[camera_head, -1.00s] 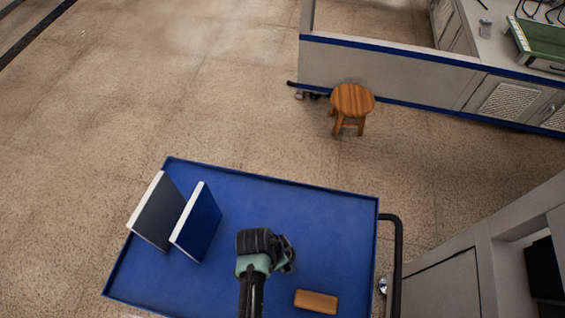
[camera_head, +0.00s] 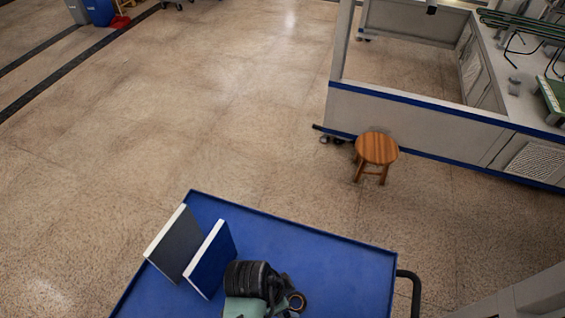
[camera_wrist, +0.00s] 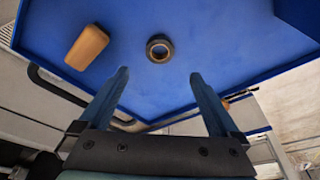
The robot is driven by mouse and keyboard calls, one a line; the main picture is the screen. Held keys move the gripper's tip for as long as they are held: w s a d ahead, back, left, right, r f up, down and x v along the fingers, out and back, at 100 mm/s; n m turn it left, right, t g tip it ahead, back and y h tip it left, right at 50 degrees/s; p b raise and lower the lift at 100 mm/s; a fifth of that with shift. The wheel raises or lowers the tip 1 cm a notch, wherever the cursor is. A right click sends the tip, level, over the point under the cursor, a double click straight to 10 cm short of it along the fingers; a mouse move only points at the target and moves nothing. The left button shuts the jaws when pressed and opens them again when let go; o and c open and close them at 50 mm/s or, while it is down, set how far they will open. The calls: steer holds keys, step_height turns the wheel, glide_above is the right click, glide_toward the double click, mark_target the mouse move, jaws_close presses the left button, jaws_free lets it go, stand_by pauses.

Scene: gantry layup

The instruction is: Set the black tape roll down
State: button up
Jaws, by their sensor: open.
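The black tape roll (camera_wrist: 159,48), a dark ring with a tan inner core, lies flat on the blue cart top in the wrist view. The roll lies beyond the fingertips, clear of both fingers. In the head view the fingers are mostly hidden behind my wrist.
The blue cart top (camera_head: 330,255) has a raised rim and a black handle (camera_head: 410,290) at right. Two upright books, one dark grey (camera_head: 172,245) and one blue (camera_head: 212,262), stand at its left. A tan block (camera_wrist: 87,47) lies near the roll. A wooden stool (camera_head: 377,150) stands beyond.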

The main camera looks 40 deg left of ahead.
steer(key=shift+s+r, duration=0.2)
steer(key=shift+r, duration=0.5)
steer(key=w+a+r+n+t+y, duration=0.25)
steer(key=w+r+t, duration=0.45)
steer(key=w+r, duration=1.2)
steer(key=w+d+r+t+y, duration=0.1)
steer(key=w+d+r+t, duration=0.15)
steer(key=r, duration=0.65)
steer(key=w+d+r+t, duration=0.1)
steer(key=d+r+t, duration=0.15)
steer(key=r, duration=0.65)
steer(key=s+d+r+n+t, duration=0.1)
steer(key=d+r+t, duration=0.15)
steer(key=r, duration=0.55)
steer(key=s+d+r+n+t, duration=0.1)
steer(key=d+r+t, duration=0.15)
steer(key=r, duration=0.45)
steer(key=s+d+r+t+h, duration=0.1)
steer(key=s+d+r+t, duration=0.1)
steer(key=s+r, duration=0.4)
steer(key=s+d+r+n+t+h, duration=0.1)
steer(key=s+d+r+t, duration=0.2)
steer(key=r, duration=0.9)
steer(key=s+t, duration=0.2)
steer(key=shift+s+d+r+t, duration=0.25)
steer(key=shift+s+r+t, duration=0.05)
steer(key=shift+s, duration=0.1)
